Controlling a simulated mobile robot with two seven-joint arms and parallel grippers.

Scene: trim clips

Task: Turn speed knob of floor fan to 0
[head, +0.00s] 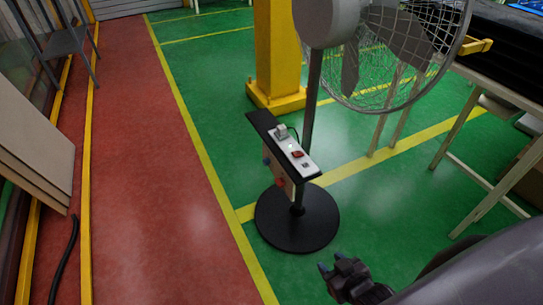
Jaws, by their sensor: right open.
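The floor fan (308,105) stands upright on a round black base (320,222), with its wire cage at the upper right. A control box (308,171) on its pole has a white top panel with a black border. A pale grey knob-like part (281,131) sits at the far end of the panel; a red part (297,154) and a small dark part are nearer. I cannot read any setting. My right gripper (331,263) is open and empty at the bottom, in front of the base and well apart from the panel. My left gripper is not in view.
A yellow pillar (277,50) stands behind the fan. A table (500,88) with pale legs is at the right. A grey chair (62,40) and leaning boards (32,145) are at the left.

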